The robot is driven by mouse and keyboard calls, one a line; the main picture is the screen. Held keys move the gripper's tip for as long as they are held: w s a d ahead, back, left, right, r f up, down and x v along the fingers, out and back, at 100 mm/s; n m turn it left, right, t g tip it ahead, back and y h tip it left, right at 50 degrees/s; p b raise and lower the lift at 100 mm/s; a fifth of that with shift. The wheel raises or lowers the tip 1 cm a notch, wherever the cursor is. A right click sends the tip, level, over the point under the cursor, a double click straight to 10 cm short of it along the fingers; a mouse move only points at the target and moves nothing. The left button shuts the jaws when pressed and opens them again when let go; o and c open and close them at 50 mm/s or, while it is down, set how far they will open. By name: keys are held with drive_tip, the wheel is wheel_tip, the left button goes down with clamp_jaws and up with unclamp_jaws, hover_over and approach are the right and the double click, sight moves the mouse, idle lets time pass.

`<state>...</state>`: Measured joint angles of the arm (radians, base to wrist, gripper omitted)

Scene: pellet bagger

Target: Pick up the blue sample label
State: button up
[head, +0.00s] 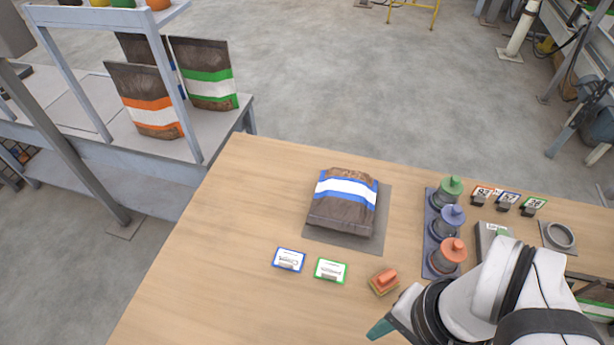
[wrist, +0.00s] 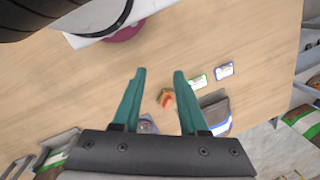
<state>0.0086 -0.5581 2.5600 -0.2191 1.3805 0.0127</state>
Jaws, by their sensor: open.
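The blue sample label (head: 289,259), a small white card with a blue border, lies flat on the wooden table in front of the grey mat. It also shows in the wrist view (wrist: 224,71), right of my fingers. A similar green-bordered label (head: 331,271) lies just to its right in the head view. My gripper (wrist: 160,74) is open and empty, its two teal fingers apart above the table. In the head view a teal finger (head: 381,329) shows to the right of and nearer than the blue label; the rest of the gripper is mostly hidden by my arm.
An orange-handled block (head: 385,281) sits right of the labels. A blue-striped bag (head: 344,201) lies on a grey mat (head: 319,238) behind them. A rack (head: 430,235) of green, blue and orange knobbed pieces stands at right. The table (head: 210,270) left of the labels is clear.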

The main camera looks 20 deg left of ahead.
drive_tip(key=n+h, duration=0.2)
drive_tip(key=n, duration=2.1)
hover_over(288, 263)
wheel_tip(288, 263, down, 5)
drive_tip(key=shift+n, duration=0.3)
wheel_tip(288, 263, down, 16)
drive_tip(key=shift+f, duration=0.1)
clamp_jaws()
